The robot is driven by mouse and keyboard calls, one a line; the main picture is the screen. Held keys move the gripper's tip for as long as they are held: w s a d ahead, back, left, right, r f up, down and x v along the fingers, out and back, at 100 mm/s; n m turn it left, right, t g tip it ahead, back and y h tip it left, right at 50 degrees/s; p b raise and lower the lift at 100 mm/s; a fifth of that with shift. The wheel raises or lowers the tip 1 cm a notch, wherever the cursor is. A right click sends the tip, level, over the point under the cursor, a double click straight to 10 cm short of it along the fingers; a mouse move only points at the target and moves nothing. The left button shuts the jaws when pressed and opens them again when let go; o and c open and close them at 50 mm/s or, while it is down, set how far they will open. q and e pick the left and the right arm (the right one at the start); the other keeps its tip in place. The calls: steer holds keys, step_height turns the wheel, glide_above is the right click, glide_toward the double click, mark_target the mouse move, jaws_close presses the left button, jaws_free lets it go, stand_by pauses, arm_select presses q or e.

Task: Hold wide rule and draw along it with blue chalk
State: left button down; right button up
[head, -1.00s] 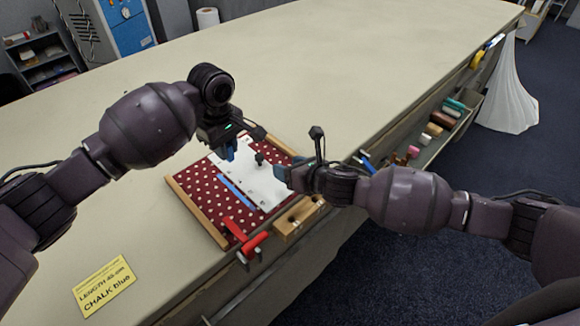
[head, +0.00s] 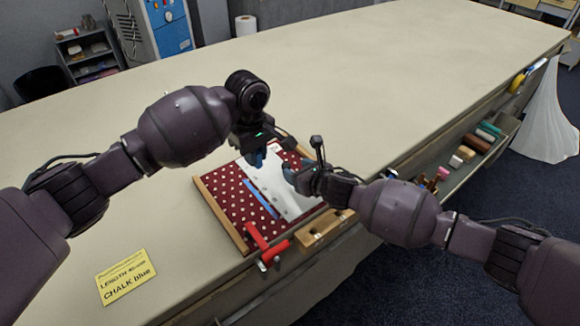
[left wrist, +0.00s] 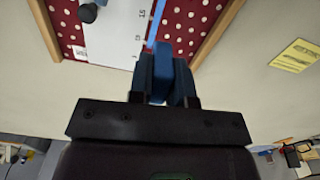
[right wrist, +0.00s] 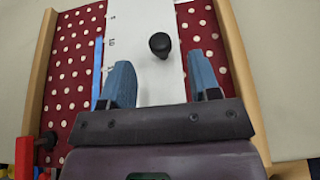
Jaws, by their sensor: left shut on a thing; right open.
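The white wide rule (head: 292,198) lies on the red dotted cloth (head: 232,205), and its black knob (right wrist: 160,44) stands up from it in the right wrist view. A blue stripe (head: 262,198) runs on the cloth along the rule's left edge. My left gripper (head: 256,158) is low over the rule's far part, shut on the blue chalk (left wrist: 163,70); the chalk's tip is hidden. My right gripper (head: 288,172) is open above the rule. In the right wrist view its fingers (right wrist: 158,78) are apart, with the knob ahead and between them.
Wooden strips (head: 222,215) edge the cloth. A red clamp (head: 265,243) and a wooden block (head: 325,229) with holes are at the table's front edge. A yellow card (head: 126,276) lies at left. A tray (head: 478,150) of coloured pieces hangs at right. The far table is clear.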

mark_target(288, 166)
steer(key=shift+x, duration=2.2)
jaws_close()
